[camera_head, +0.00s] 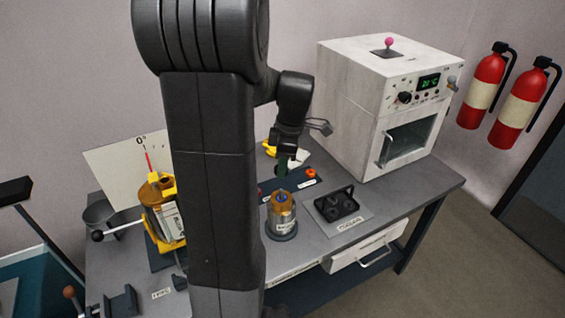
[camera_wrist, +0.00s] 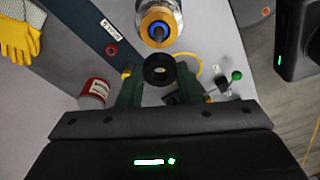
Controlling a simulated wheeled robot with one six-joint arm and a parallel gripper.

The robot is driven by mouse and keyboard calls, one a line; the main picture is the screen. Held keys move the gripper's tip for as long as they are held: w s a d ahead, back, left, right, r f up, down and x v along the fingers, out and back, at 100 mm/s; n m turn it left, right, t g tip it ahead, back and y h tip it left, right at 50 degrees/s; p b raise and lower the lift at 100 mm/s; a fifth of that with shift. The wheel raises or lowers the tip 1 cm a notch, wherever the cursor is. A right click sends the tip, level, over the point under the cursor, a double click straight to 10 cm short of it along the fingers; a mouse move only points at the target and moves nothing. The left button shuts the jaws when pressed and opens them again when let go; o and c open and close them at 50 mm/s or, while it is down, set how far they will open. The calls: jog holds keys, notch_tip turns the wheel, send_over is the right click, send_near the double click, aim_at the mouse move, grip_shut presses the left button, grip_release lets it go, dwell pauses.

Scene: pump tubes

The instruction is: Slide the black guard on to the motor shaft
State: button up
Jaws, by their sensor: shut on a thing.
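The black guard (camera_wrist: 158,70) is a small dark ring with a hole in its middle. My gripper (camera_wrist: 158,82) is shut on it, with a green finger on each side. The motor (camera_head: 282,222) is a silver cylinder with a brass top and a small blue shaft, standing upright on the bench. In the wrist view the motor's brass top and blue shaft (camera_wrist: 158,31) show just beyond the guard, apart from it in the picture. In the head view my gripper (camera_head: 284,162) is behind and above the motor, and the guard is too dark to make out there.
A white oven (camera_head: 345,100) stands at the back right. A black holder (camera_head: 337,205) on a labelled plate lies right of the motor. A yellow device (camera_head: 160,215) stands left, partly hidden by my arm. The wrist view shows a red can (camera_wrist: 93,92) and yellow gloves (camera_wrist: 18,38).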

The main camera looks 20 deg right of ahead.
jog(key=shift+f+b, duration=2.1)
jog(key=shift+f, duration=0.8)
jog(key=shift+f+b, duration=1)
jog(key=shift+f, duration=0.4)
jog(key=o, duration=1)
jog(key=shift+r, duration=0.1)
jog(key=r, duration=0.4)
jog(key=d+r, duration=0.1)
jog(key=r, duration=0.4)
jog(key=d+r, duration=0.1)
jog(key=r, duration=0.3)
jog(key=shift+s+r, duration=0.3)
jog(key=shift+s, duration=0.1)
